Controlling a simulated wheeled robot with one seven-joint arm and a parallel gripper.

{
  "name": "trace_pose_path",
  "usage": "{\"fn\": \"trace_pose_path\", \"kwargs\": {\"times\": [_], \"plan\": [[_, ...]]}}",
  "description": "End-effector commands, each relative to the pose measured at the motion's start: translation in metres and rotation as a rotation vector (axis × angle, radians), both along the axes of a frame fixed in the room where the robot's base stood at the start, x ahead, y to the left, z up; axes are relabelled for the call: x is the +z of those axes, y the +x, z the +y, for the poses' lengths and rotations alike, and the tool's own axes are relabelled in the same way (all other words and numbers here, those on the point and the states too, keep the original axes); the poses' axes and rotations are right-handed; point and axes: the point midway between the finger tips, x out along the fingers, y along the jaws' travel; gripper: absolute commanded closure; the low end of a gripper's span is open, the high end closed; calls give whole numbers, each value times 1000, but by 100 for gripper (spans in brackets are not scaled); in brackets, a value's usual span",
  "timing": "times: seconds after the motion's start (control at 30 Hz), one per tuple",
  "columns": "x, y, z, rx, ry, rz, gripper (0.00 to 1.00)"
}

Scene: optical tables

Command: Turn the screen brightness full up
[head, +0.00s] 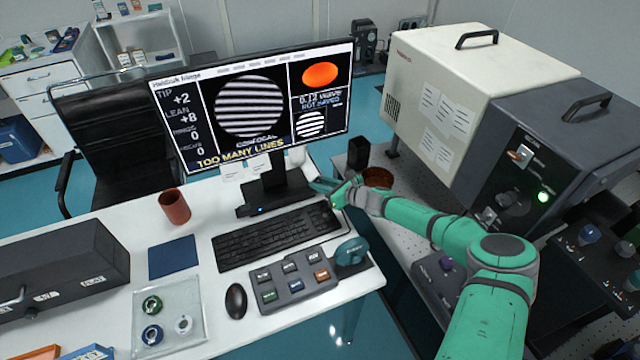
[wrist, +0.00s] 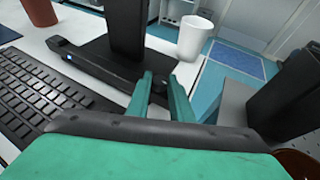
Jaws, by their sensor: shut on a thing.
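The monitor (head: 252,100) is lit, with striped discs, an orange disc and the words "TOO MANY LINES". Its dark stand base (head: 275,200) has a small blue light at the front; the base also shows in the wrist view (wrist: 95,68). My gripper (head: 322,185) is at the right end of this base. In the wrist view its two green fingers (wrist: 160,92) point forward beside the base's right end. The fingers are shut on a small part there, which they hide. I cannot make out a brightness mark or its setting.
A keyboard (head: 277,236) lies in front of the stand, with a button pad (head: 292,288) and mouse (head: 236,301) nearer. A white cup (wrist: 194,38) stands behind the fingers. A large instrument housing (head: 450,100) is to the right, beyond a gap.

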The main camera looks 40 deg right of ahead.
Motion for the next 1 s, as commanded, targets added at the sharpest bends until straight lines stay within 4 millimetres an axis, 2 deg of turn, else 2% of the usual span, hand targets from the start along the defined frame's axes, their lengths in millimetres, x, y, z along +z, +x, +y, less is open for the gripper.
{"fn": "trace_pose_path", "kwargs": {"times": [0.37, 1.0], "plan": [[1, -1, 4, -150, 5, -3, 100], [1, 4, 15, -706, 5, -2, 100]]}}
